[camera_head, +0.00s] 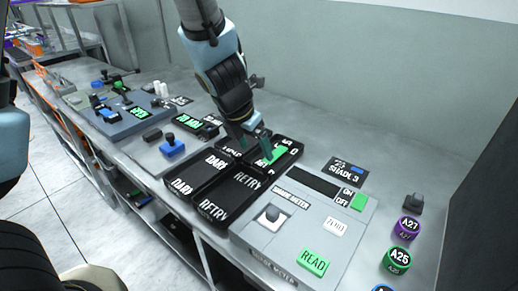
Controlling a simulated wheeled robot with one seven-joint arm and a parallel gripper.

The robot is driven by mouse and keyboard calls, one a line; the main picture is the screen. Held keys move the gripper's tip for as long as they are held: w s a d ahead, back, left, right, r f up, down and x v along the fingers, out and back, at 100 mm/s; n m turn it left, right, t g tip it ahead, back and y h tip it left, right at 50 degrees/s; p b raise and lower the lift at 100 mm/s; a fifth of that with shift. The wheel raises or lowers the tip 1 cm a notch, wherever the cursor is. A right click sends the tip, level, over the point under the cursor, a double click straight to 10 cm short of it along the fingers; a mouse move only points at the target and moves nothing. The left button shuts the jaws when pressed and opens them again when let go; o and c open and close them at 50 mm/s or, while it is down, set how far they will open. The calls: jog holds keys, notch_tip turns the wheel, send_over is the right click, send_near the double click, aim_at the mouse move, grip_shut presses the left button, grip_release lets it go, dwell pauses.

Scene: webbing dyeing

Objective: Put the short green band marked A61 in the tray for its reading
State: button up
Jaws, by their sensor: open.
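A small bright green piece (277,154), which looks like the short green band, lies in the back right black tray (297,146). No A61 mark can be read on it. My gripper (257,150) is open, its fingertips low over that tray at the left of the green piece. I cannot tell whether they touch it. The back right tray's lettering is partly covered. The front trays read DARK (184,186) and RETRY (216,212); the back left tray is largely hidden by my gripper. The grey shade meter (325,219) stands at the right, its display dark.
A dark SHADE 3 card (346,171) lies behind the meter. A purple A27 roll (408,228) and a green A25 roll (397,260) stand at the right. A blue knob (172,146) and other grey devices (127,117) fill the bench to the left.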

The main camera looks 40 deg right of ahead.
jog(key=p+v, duration=0.2)
jog(key=v, duration=0.4)
jog(key=shift+f, duration=0.1)
jog(key=shift+a, duration=0.1)
jog(key=w+a+m, duration=0.6)
jog(key=w+a, duration=0.1)
jog(key=a, duration=0.2)
jog(key=w+a+r+m+y, duration=0.1)
jog(key=a+m+y, duration=0.1)
jog(key=a+m, duration=0.6)
jog(key=w+a+r+m+y, duration=0.1)
jog(key=a+m, duration=0.7)
jog(key=a, duration=1.1)
jog(key=shift+w+a+y, duration=0.3)
jog(key=shift+w+y, duration=0.2)
jog(key=shift+w, duration=0.1)
